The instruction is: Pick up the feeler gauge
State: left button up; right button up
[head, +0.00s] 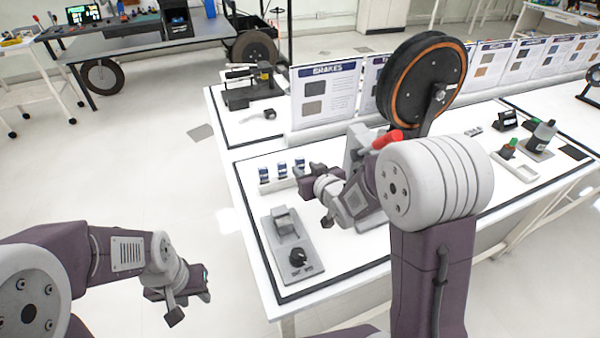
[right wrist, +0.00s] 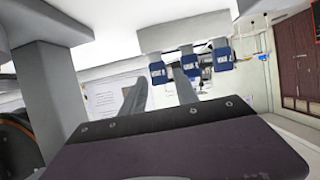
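Three small blue-and-white items stand in a row in a white holder (head: 284,183) on the table: left (head: 264,175), middle (head: 282,170) and right (head: 299,165). I cannot tell for sure whether one of these is the feeler gauge. My right gripper (head: 312,198) is beside the holder's right end, open and empty. In the right wrist view, the blue items (right wrist: 221,55) hang upside down in the picture beyond the two open fingers (right wrist: 160,82); one finger overlaps the middle item. My left gripper (head: 190,297) hangs off the table over the floor, apparently open and empty.
A grey plate (head: 308,247) with a block and a black knob lies at the table's front left. The floor left of the table is clear.

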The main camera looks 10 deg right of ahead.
jog(key=b+x, duration=0.1)
jog(key=x, duration=0.7)
jog(key=shift+w+d+f, duration=0.1)
jog(key=shift+w+f, duration=0.1)
jog(key=shift+w, duration=0.1)
jog(key=shift+s+r, duration=0.1)
jog(key=shift+c, duration=0.9)
grip_shut()
